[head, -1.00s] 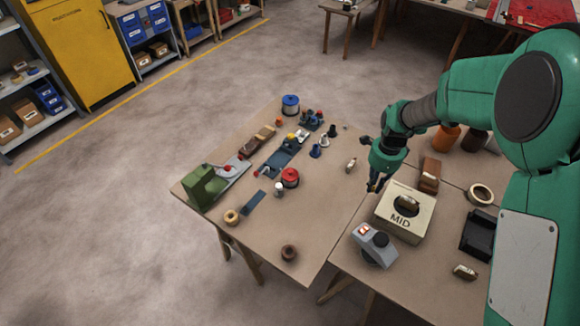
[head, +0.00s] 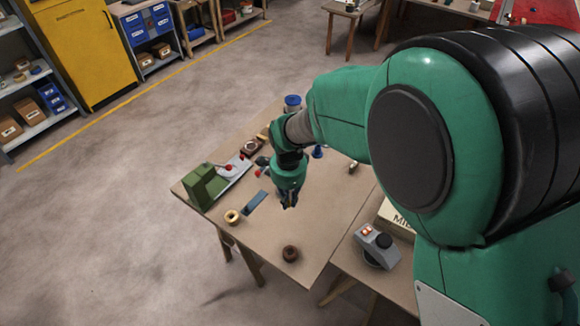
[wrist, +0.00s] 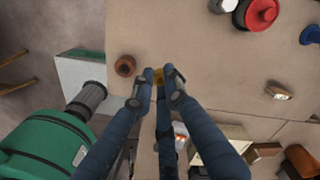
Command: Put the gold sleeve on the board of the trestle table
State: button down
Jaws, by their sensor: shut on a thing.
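My gripper (head: 290,204) points down over the tan board (head: 325,235) of the table at the middle of the head view. In the wrist view its fingertips (wrist: 160,78) are shut on the gold sleeve (wrist: 158,76); only a small gold part shows between them. The sleeve is hidden or too small to make out in the head view. Board surface shows around the fingertips in the wrist view, but I cannot tell how high the sleeve is above it.
A brown ring (head: 290,253) stands near the board's front edge, also in the wrist view (wrist: 124,65). A yellow ring (head: 232,216), a blue strip (head: 254,202) and a green block (head: 205,186) lie left. A red spool (wrist: 258,14) stands nearby. The board's front right is clear.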

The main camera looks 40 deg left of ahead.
jog(key=shift+n, duration=0.3)
jog(key=s+f, duration=0.1)
jog(key=f, duration=0.2)
jog(key=s+a+f, duration=0.1)
jog(key=f, duration=0.3)
jog(key=s+f, duration=0.1)
jog(key=f, duration=0.3)
jog(key=shift+a, duration=0.4)
jog(key=w+a, duration=0.3)
jog(key=a, duration=0.1)
jog(key=w+a+f+b, duration=0.1)
jog(key=w+a, duration=0.2)
jog(key=a, duration=0.1)
jog(key=w+a+b, duration=0.1)
jog(key=w+a, duration=0.1)
jog(key=a, duration=0.2)
jog(key=shift+w+a+f, duration=0.15)
jog(key=shift+w+f, duration=0.1)
jog(key=shift+w, duration=0.15)
